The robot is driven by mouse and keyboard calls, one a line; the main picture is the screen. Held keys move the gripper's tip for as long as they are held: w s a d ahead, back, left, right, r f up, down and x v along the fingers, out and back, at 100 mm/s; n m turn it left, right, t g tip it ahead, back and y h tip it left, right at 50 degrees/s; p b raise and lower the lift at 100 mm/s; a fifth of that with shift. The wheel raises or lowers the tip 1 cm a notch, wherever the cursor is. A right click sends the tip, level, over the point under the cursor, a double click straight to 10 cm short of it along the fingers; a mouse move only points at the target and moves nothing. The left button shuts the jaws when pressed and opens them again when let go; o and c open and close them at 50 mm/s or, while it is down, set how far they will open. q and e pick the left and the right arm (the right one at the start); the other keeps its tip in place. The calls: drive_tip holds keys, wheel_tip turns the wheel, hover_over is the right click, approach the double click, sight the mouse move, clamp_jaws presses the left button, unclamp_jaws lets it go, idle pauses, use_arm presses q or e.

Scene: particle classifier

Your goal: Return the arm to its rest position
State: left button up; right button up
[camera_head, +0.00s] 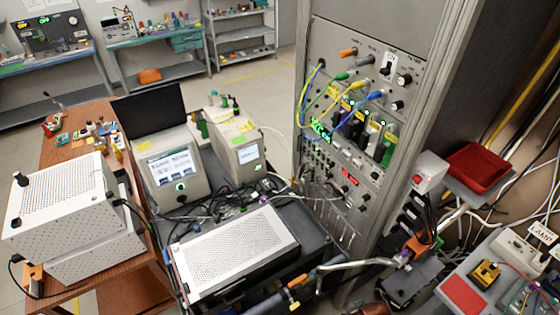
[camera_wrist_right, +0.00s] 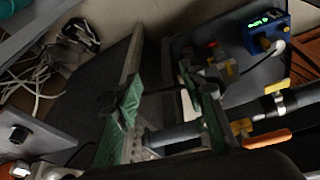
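My right gripper (camera_wrist_right: 162,105) shows in the right wrist view as two green-and-grey fingers standing apart. It looks open, with no object clearly held between the fingers. A grey pipe (camera_wrist_right: 175,138) crosses the gap between them; I cannot tell whether it touches them. Neither of my grippers nor my arms can be made out in the head view.
In the wrist view, an orange valve handle (camera_wrist_right: 266,138) and a blue device (camera_wrist_right: 265,32) are close on the right. In the head view, a tall instrument rack (camera_head: 345,130), a perforated white box (camera_head: 225,250) and a red tray (camera_head: 477,168) crowd the space. Open floor lies behind.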

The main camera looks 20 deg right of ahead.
drive_tip(key=s+a+f+g+b, duration=0.1)
drive_tip(key=s+f+b, duration=0.15)
drive_tip(key=f, duration=1.25)
drive_tip(key=s+f+b, duration=0.2)
drive_tip(key=f+b, duration=0.1)
drive_tip(key=f, duration=1.1)
drive_tip(key=s+f+n+g+b, duration=0.1)
drive_tip(key=s+f+b, duration=0.4)
drive_tip(key=s+f, duration=1.3)
wheel_tip(320, 180, down, 4)
drive_tip(key=shift+s+a+r+y+b, duration=0.1)
drive_tip(key=shift+s+a+y+b, duration=0.05)
drive_tip(key=shift+s+y+b, duration=0.15)
drive_tip(key=shift+s, duration=0.1)
